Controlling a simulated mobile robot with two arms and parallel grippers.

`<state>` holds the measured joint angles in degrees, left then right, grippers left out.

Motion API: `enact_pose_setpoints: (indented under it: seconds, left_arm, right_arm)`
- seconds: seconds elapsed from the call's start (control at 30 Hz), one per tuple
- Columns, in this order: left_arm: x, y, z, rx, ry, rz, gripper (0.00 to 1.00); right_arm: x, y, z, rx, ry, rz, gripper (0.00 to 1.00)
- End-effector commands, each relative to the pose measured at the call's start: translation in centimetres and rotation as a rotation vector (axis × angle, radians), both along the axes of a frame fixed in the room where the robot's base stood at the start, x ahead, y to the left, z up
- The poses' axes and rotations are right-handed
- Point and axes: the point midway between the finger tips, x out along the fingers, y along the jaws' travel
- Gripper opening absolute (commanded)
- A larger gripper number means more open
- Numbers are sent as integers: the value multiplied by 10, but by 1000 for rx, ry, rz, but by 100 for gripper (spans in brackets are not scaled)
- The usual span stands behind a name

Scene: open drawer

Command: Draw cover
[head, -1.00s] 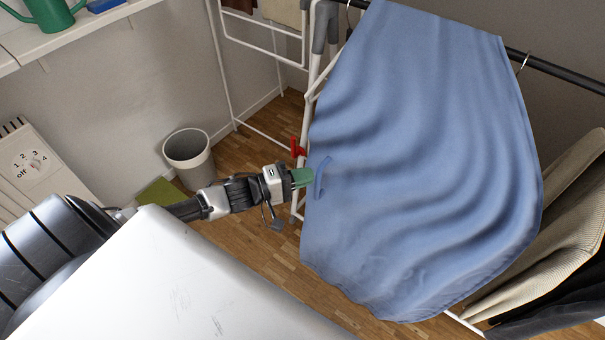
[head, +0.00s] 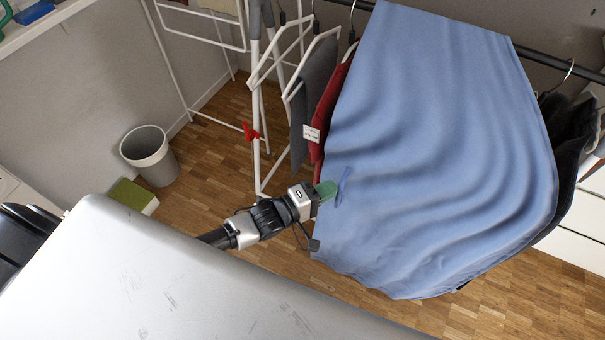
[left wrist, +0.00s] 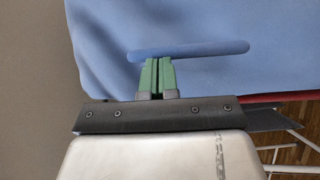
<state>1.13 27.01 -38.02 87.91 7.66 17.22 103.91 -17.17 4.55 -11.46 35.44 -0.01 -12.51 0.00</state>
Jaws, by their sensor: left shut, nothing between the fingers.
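A blue cloth cover (head: 445,150) hangs over the black clothes rail (head: 478,40) in the head view. It has a thin blue strap-like handle (head: 344,186) near its left edge. My left gripper (head: 327,190), with green fingers, is shut at this handle. In the left wrist view, the shut green fingers (left wrist: 157,72) meet the handle (left wrist: 205,48) at its underside, with the cover (left wrist: 225,78) behind. Nothing is gripped between them. I cannot tell whether the fingertips pass behind the handle. My right gripper is not in view.
Grey (head: 314,95) and red (head: 330,105) garments hang left of the cover. Dark garments (head: 570,135) show at its right. A white drying rack (head: 257,130) stands behind. A waste bin (head: 150,155) and green box (head: 131,195) stand on the wooden floor at left.

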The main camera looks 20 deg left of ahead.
Motion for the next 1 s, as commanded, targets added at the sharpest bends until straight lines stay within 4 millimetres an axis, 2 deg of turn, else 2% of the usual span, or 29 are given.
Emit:
enact_pose_setpoints:
  seconds: [0.03,0.3,0.5,0.7,0.83,1.0]
  left_arm:
    - [-1,-18,3,-11,-1,-1,0]
    - [-8,-107,1,-11,1,-1,0]
    - [-12,-163,0,-9,0,0,0]
    - [-15,-200,0,-6,-1,0,0]
    - [-16,-213,0,-2,-1,1,0]
    - [-16,-220,1,-2,-1,1,0]
  right_arm:
    - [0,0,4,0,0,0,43]
    - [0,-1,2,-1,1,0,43]
    - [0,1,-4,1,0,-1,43]
    - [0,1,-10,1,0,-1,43]
    - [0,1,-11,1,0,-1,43]
    - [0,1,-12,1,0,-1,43]
